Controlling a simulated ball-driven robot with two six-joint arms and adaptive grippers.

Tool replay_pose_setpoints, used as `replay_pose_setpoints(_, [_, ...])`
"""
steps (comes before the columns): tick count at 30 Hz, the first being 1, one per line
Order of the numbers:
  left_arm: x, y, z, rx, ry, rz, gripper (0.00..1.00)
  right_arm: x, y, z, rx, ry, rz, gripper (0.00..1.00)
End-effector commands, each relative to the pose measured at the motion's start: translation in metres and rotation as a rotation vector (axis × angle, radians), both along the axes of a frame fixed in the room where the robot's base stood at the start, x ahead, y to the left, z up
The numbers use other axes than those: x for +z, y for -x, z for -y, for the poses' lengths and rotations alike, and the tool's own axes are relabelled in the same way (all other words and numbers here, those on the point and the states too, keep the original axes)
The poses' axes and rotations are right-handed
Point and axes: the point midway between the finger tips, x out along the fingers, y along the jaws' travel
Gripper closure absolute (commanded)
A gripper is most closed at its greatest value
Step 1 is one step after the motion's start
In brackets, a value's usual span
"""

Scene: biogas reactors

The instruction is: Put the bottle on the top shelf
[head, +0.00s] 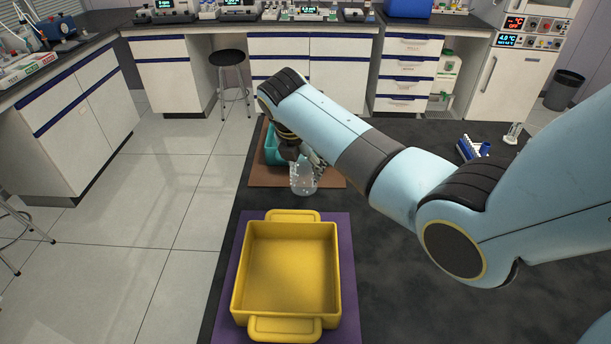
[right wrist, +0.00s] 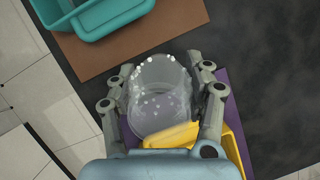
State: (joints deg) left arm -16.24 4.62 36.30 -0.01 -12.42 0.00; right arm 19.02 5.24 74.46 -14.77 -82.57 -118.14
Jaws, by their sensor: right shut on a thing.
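A clear, see-through bottle (head: 303,183) hangs under my right gripper (head: 308,162) in the head view, above the dark bench by the brown mat. In the right wrist view the bottle (right wrist: 157,112) sits between the two grey fingers of the right gripper (right wrist: 160,82), which is shut on it. Small white spots show around its rim and inside. The arm hides part of the gripper in the head view. My left gripper is out of view. I cannot make out a top shelf in either view.
A yellow tray (head: 333,270) stands on a purple mat (head: 350,235) in front. A teal container (head: 271,150) stands behind the bottle on a brown mat (head: 262,178). A blue rack (head: 472,149) is to the right. A stool (head: 228,60) stands beyond the bench.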

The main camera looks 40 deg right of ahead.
Motion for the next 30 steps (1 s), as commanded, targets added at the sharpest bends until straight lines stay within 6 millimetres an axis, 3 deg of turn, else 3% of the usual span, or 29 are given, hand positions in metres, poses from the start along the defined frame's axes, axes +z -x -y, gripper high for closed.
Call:
replay_pose_setpoints(8, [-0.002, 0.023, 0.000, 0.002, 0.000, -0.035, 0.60, -0.037, 0.000, 0.000, 0.001, -0.001, -0.002, 0.86])
replay_pose_setpoints(19, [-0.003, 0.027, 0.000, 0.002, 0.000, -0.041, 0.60, -0.041, 0.000, 0.000, 0.001, -0.001, -0.001, 0.86])
replay_pose_setpoints(20, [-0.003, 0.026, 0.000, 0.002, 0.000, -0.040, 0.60, -0.041, 0.000, 0.000, 0.001, -0.001, -0.001, 0.46])
replay_pose_setpoints(25, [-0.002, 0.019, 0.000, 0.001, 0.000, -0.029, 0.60, -0.041, 0.000, 0.000, 0.001, -0.001, -0.001, 0.25])
replay_pose_setpoints(30, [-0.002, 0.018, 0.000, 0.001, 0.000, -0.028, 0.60, -0.041, 0.001, 0.000, 0.001, -0.001, -0.001, 0.25])
